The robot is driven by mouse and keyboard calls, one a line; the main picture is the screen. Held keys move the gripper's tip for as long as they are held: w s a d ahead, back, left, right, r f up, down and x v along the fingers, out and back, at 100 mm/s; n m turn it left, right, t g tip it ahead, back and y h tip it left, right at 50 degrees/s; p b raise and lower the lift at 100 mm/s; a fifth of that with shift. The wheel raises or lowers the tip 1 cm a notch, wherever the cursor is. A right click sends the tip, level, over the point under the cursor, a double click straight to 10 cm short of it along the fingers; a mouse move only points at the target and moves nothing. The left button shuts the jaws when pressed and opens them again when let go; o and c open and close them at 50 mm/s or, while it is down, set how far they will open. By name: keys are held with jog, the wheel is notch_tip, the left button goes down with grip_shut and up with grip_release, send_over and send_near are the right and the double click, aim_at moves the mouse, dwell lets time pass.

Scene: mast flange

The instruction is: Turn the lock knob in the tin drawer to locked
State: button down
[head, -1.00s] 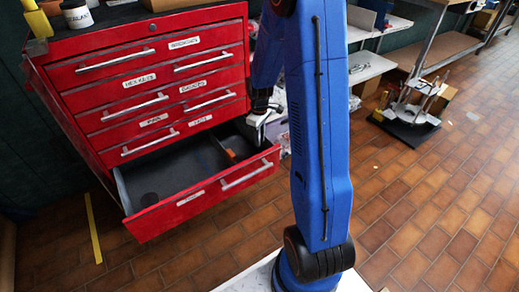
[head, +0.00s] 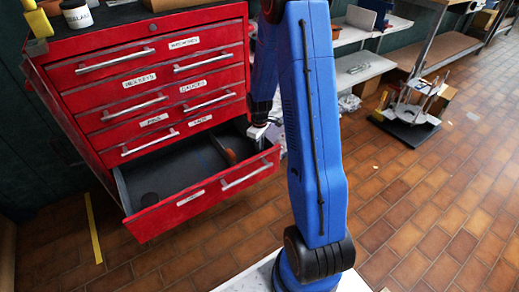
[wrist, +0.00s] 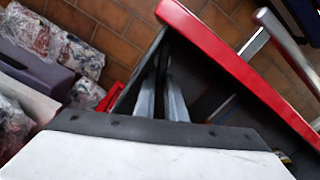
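The open tin drawer (head: 190,204) is the bottom drawer of a red cabinet, with a dark grey inside. A small orange-red part (head: 230,156) shows inside it, toward the right; I cannot tell whether it is the lock knob or how it is set. A dark round spot (head: 150,198) lies on the drawer floor at the left. My gripper (head: 258,133) is at the drawer's right back corner, partly hidden by my arm.
The cabinet (head: 150,75) has several closed drawers with bar handles above the open one. In the wrist view, bagged items (wrist: 50,45) and a grey-purple box (wrist: 35,70) sit beside the drawer.

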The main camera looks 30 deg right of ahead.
jog(key=shift+w+d+m, duration=0.1)
jog(key=shift+d+m, duration=0.1)
jog(key=shift+m, duration=0.6)
jog(key=shift+w+d+m, duration=0.1)
jog(key=shift+d+m, duration=0.05)
jog(key=shift+m, duration=0.65)
jog(key=c, duration=2.1)
grip_release()
